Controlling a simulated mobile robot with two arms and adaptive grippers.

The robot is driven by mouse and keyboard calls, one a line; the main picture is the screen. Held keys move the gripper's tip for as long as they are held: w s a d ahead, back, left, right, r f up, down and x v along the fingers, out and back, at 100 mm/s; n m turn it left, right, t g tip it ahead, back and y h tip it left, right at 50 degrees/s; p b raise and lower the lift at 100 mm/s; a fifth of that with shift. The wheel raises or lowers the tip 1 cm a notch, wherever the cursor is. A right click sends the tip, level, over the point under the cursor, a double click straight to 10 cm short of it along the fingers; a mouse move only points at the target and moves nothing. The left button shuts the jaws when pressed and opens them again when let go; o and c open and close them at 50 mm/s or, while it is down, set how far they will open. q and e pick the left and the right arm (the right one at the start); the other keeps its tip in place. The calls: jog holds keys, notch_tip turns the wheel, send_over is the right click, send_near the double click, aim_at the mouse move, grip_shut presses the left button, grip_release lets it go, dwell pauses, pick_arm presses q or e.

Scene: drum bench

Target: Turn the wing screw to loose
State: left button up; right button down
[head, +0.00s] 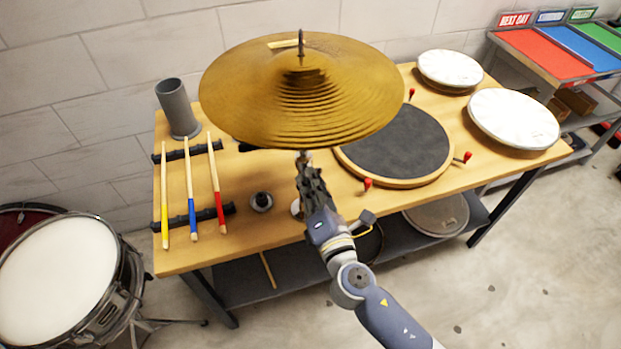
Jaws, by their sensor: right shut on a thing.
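My right gripper (304,162) is just under the cymbal, at the stand's upper part. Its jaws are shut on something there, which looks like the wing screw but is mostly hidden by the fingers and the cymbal. My left gripper is not in view.
Several drumsticks (191,200) lie on black racks at the left, near a grey cup (177,108). A dark practice pad (395,140) and two white drumheads (513,117) lie right. A snare drum (55,270) stands at the lower left.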

jog(key=shift+d+f+n+p, duration=0.15)
jog(key=shift+n+p, duration=1)
jog(key=shift+n, duration=2.05)
jog(key=shift+f, duration=0.15)
jog(key=c, duration=1.7)
grip_release()
jog(key=v, duration=1.2)
